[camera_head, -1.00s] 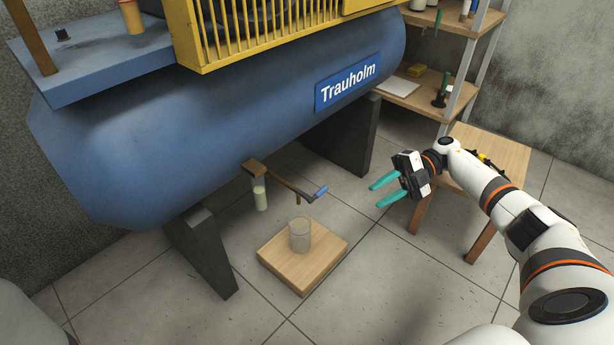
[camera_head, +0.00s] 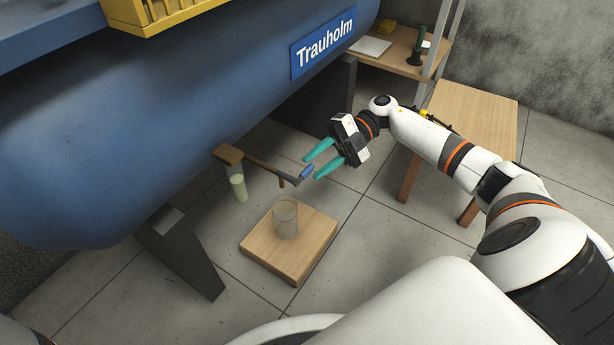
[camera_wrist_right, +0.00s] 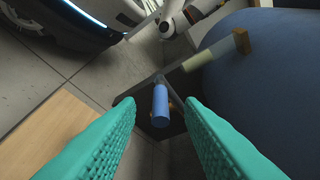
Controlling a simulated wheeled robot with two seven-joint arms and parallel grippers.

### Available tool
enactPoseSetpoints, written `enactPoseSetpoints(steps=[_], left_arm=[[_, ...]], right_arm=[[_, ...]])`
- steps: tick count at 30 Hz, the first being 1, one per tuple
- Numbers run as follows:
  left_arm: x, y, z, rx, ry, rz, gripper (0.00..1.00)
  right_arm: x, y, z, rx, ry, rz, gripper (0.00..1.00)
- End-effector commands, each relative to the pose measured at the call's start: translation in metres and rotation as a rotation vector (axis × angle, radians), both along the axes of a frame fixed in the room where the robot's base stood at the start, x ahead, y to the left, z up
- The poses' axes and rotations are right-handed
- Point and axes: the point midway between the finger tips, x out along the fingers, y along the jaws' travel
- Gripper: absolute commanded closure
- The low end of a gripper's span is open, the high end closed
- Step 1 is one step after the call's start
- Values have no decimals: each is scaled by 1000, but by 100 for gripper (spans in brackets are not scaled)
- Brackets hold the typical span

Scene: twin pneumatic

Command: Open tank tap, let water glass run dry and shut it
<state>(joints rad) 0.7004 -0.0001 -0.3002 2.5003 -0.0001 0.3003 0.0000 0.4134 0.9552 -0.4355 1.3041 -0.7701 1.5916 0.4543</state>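The blue tank (camera_head: 110,130) fills the left of the head view. Below it, the tap with a blue handle (camera_head: 307,171) sits at the end of a dark pipe. In the right wrist view the blue handle (camera_wrist_right: 161,106) lies ahead, between the fingers in the picture. A water glass (camera_head: 238,187) with pale liquid hangs by the pipe's wooden block. My right gripper (camera_head: 311,166) is open, its teal fingers close to the handle; whether they touch it cannot be told. My left gripper is not in view.
A clear glass (camera_head: 285,218) stands on a low wooden block (camera_head: 262,254) on the floor below the tap. A wooden table (camera_head: 478,110) and shelf (camera_head: 400,55) stand behind my right arm. A dark tank leg (camera_head: 180,255) stands at left.

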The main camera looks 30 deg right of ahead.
Motion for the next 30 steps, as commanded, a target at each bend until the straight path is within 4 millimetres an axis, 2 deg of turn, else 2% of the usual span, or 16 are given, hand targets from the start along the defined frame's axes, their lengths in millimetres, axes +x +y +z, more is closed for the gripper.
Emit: enactPoseSetpoints(steps=[1,6,18,24,30], left_arm=[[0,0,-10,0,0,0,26],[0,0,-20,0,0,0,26],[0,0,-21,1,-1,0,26],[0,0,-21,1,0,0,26],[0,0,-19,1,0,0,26]], right_arm=[[-1,8,-7,1,-2,4,66],[-2,27,-9,0,-1,2,66],[-2,34,-7,-1,0,-1,66],[-2,34,-7,-1,0,-1,98],[-2,34,-6,-4,-1,0,100]])
